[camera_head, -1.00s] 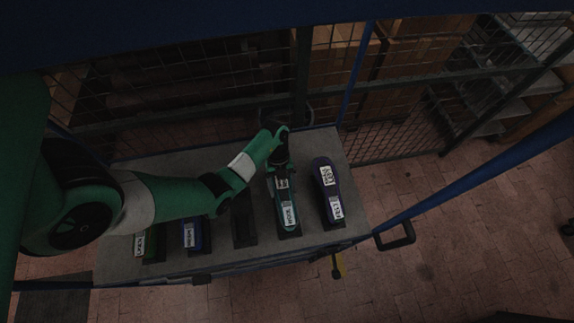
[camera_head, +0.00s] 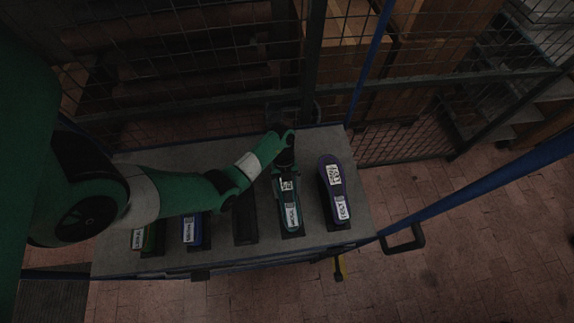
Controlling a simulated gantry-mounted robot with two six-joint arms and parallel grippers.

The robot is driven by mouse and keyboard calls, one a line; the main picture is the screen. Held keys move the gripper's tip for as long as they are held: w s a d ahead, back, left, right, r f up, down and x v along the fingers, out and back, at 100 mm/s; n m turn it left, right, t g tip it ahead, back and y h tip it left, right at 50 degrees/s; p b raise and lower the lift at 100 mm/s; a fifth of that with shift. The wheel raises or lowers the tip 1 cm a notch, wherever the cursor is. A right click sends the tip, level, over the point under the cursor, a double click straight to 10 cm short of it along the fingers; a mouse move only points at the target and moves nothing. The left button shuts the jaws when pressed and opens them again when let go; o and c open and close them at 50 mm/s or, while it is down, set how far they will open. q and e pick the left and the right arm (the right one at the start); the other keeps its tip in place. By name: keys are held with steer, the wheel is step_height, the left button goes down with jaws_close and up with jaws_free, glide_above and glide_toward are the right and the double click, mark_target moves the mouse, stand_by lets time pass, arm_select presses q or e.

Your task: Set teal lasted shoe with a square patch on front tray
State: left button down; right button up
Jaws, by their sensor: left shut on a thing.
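The teal lasted shoe (camera_head: 289,205) stands in its dark holder on the grey bench, with white labels on its upper face. I cannot make out a square patch at this size. My left gripper (camera_head: 285,165) is over the far end of the teal shoe and shut on it; the fingertips are dark and hard to separate from the shoe. The shoe appears low, at the level of its neighbours; I cannot tell whether it is clear of the holder. The front tray cannot be made out. My right gripper is not in view.
A purple shoe (camera_head: 335,190) stands close to the right. An empty dark holder (camera_head: 245,222) is to the left, then a blue shoe (camera_head: 193,229) and a green shoe (camera_head: 146,238). Wire mesh fencing (camera_head: 180,90) runs behind the bench (camera_head: 355,212).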

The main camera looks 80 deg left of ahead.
arm_select(q)
steer(key=shift+f+b, duration=0.3)
steer(key=shift+f, duration=0.2)
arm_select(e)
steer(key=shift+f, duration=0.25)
arm_select(q)
jaws_free()
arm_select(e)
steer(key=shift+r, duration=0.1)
